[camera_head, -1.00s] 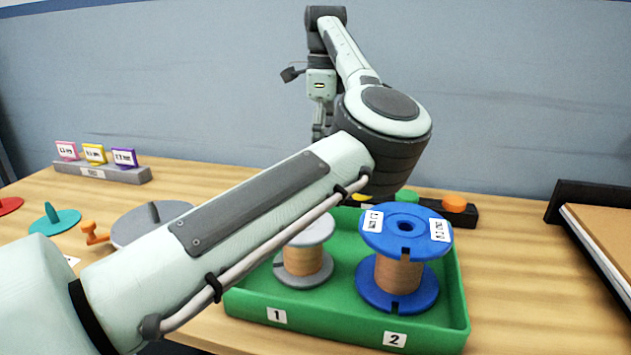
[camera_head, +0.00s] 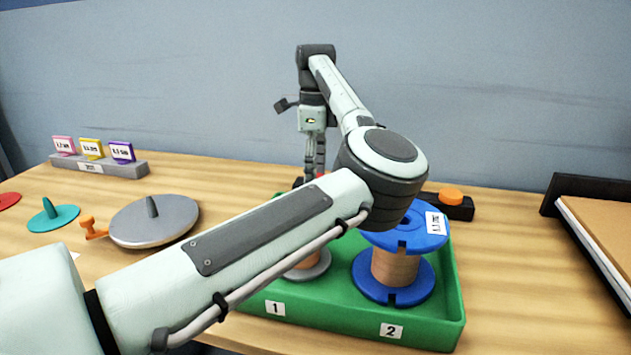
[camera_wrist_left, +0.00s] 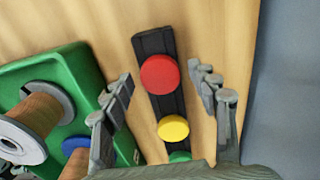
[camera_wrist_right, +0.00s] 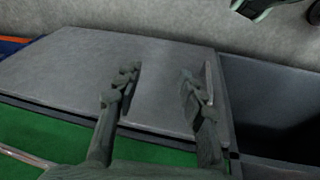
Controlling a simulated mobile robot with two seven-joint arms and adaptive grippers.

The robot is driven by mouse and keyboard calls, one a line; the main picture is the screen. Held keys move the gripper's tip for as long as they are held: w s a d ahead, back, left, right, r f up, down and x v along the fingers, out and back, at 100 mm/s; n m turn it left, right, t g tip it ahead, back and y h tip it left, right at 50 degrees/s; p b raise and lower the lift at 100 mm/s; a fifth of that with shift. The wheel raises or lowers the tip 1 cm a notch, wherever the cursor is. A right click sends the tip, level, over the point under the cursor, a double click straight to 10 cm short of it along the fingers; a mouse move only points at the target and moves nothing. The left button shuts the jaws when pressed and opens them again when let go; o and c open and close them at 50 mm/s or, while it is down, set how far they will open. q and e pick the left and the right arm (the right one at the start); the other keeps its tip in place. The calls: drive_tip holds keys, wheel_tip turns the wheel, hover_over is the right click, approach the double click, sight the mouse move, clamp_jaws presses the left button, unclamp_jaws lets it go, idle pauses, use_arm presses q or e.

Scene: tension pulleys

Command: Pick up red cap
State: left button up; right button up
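The red cap (camera_wrist_left: 160,74) is a round disc on the far end of a black rack (camera_wrist_left: 152,42) in the left wrist view. My left gripper (camera_wrist_left: 162,76) is open, with one finger on each side of the rack and the red cap between them in the picture. The fingers do not appear to touch the cap. In the head view my left gripper (camera_head: 314,172) points down behind the green tray, its tips partly hidden by my arm. My right gripper (camera_wrist_right: 162,80) is open and empty above a flat grey surface (camera_wrist_right: 90,70) in its wrist view.
A yellow cap (camera_wrist_left: 173,128) and a green cap (camera_wrist_left: 180,156) share the rack. An orange cap (camera_head: 451,193) sits at its right end. The green tray (camera_head: 452,300) with a blue spool (camera_head: 432,240) and a grey spool stands in front. A grey disc (camera_head: 155,222) lies left.

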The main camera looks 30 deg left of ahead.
use_arm(q)
drive_tip(key=c, duration=0.7)
drive_tip(key=shift+r, duration=0.1)
wheel_tip(320, 180, up, 10)
